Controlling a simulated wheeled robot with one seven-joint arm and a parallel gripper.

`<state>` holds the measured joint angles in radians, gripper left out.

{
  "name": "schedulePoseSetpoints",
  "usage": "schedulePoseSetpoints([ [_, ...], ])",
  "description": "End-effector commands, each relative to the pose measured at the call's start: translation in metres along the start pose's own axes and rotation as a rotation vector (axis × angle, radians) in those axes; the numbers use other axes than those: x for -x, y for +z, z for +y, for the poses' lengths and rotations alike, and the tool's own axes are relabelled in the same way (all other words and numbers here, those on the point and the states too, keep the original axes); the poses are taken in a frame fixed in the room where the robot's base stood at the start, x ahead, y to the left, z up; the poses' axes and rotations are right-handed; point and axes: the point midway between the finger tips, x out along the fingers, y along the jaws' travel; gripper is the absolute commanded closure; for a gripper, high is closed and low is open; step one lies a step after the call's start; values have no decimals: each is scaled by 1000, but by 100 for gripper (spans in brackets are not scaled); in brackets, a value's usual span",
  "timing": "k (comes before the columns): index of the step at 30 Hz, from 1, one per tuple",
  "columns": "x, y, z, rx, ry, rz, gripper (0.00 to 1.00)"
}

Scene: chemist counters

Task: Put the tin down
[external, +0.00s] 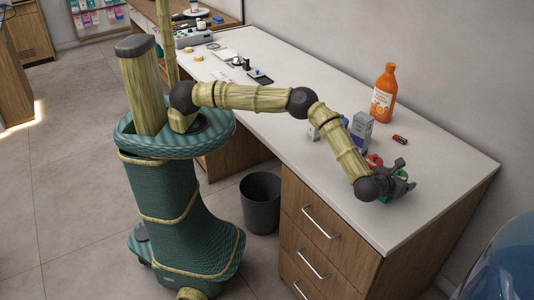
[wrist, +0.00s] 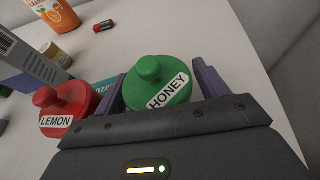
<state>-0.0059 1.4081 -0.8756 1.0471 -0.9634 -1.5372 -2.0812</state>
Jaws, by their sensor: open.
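A green tin labelled HONEY (wrist: 172,84), with a round knob on its lid, sits between the two fingers of my gripper (wrist: 160,86) in the wrist view. The fingers are open on either side of it. A bit of its green shows in the external view (external: 403,174), mostly hidden by my gripper (external: 400,184) low over the counter's near right part. The tin's base is hidden, so its contact with the counter cannot be seen. A red tin labelled LEMON (wrist: 68,107) stands just left of my gripper in the wrist view; it also shows in the external view (external: 374,160).
The white counter (external: 440,165) holds an orange bottle (external: 383,93), grey-blue boxes (external: 361,130) and a small red and black battery-like item (external: 400,139) behind my gripper. The counter's right end is clear. Its front edge is close to my wrist.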

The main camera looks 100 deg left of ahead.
Motion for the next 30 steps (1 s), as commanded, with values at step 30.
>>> schedulePoseSetpoints([
  [30,122,2,0,-1,0,1,27],
])
